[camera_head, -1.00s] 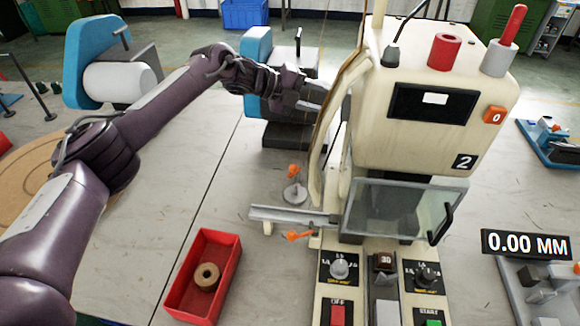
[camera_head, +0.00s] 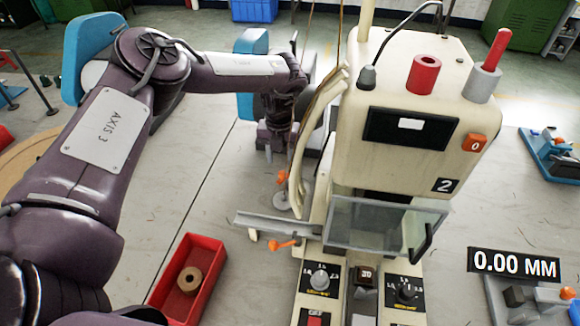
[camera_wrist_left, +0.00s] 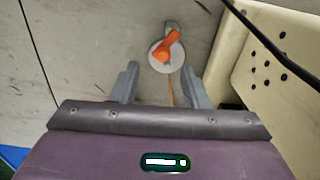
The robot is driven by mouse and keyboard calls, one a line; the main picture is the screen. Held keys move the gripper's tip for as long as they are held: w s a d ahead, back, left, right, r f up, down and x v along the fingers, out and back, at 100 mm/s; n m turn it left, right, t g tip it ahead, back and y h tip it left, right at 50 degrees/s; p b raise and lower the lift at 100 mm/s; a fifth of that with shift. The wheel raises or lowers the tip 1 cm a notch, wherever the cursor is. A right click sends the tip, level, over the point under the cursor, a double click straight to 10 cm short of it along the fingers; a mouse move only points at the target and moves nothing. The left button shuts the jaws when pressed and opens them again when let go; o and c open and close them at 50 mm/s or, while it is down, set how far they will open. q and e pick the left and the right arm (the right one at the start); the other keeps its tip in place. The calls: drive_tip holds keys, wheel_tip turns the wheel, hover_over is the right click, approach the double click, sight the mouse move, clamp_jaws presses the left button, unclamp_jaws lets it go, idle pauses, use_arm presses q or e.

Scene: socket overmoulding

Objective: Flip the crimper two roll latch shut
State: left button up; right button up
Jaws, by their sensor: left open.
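Crimper two (camera_head: 408,110) is the cream machine marked 2, with a clear guard in front. Beside its left side, an orange lever (camera_head: 282,178) stands on a small round grey base (camera_head: 286,200); this appears to be the roll latch. In the left wrist view the orange lever (camera_wrist_left: 167,42) lies over its grey disc (camera_wrist_left: 158,57), just beyond the fingertips. My left gripper (camera_wrist_left: 160,74) points down, open and empty, with the lever apart from its fingers. My right gripper is not in view.
The crimper's cream side wall (camera_wrist_left: 250,75) stands close on the right of my left gripper, with a dark cable crossing above. A metal rail (camera_head: 270,224) with another orange lever (camera_head: 284,245) juts out in front. A red bin (camera_head: 186,285) holds a tan ring.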

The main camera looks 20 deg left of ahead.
sight(282, 172)
use_arm(q)
wheel_tip(282, 172, down, 3)
drive_tip(key=shift+f, duration=0.1)
drive_tip(key=shift+w+d+f+p, duration=0.1)
drive_tip(key=shift+f+p, duration=0.1)
drive_tip(key=shift+f, duration=0.3)
drive_tip(key=shift+d+f+p, duration=0.1)
drive_tip(key=shift+f+p, duration=0.05)
drive_tip(key=shift+f, duration=0.7)
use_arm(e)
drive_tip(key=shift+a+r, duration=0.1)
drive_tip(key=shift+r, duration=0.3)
use_arm(q)
clamp_jaws()
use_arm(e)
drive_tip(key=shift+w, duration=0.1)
